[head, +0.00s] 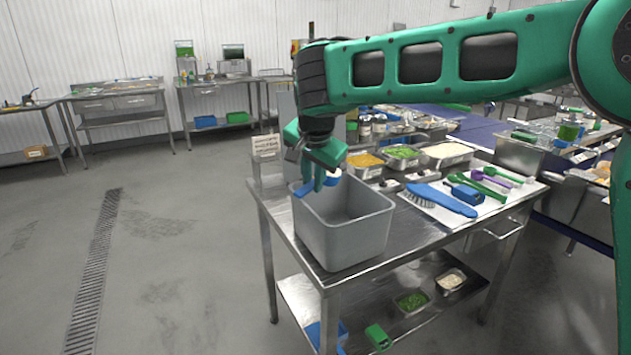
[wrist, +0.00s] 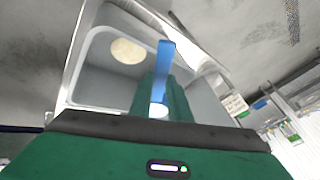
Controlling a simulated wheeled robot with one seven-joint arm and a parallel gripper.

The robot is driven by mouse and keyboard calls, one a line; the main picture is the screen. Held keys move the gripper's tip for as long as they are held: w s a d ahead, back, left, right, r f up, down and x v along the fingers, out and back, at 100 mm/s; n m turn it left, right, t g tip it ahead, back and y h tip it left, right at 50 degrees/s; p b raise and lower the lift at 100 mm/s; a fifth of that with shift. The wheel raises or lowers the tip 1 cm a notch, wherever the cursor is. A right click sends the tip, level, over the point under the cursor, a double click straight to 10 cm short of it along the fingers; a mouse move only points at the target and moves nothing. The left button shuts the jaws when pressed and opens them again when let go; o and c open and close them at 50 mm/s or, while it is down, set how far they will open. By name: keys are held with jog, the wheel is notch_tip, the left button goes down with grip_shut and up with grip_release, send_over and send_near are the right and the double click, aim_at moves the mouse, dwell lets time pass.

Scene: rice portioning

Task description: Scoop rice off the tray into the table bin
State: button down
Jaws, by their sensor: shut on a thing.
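My gripper (head: 318,182) is shut on a blue scoop (head: 304,188). It is above the grey bin (head: 345,240), at the bin's far left part. In the wrist view, the scoop's blue handle (wrist: 165,62) stands up between the green fingers (wrist: 163,100). A small white patch (wrist: 158,111) shows by the fingers; I cannot tell if it is rice in the scoop. A round pale patch (wrist: 128,51), which looks like rice, lies inside the bin (wrist: 102,88). The rice tray (head: 447,153) holds white rice at the back of the steel table.
Trays of yellow food (head: 364,161) and green food (head: 403,152) stand behind the bin. A blue brush (head: 440,199) and several utensils lie on a white board (head: 480,211) at the right. The floor at left is clear.

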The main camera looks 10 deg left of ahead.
jog(key=shift+d, duration=0.1)
jog(key=d+m+t+y, duration=0.1)
jog(key=t+y, duration=0.2)
jog(key=s+d+m+t+y, duration=0.1)
jog(key=m+t+y, duration=0.1)
jog(key=y, duration=0.2)
jog(key=d+m+t+y, duration=0.1)
jog(key=t+y, duration=0.2)
jog(key=y, duration=0.1)
jog(key=shift+s+d+r+t, duration=0.15)
jog(key=shift+s+t, duration=0.15)
jog(key=shift+s, duration=0.1)
dwell(0.5)
jog(key=shift+r, duration=0.1)
dwell(0.9)
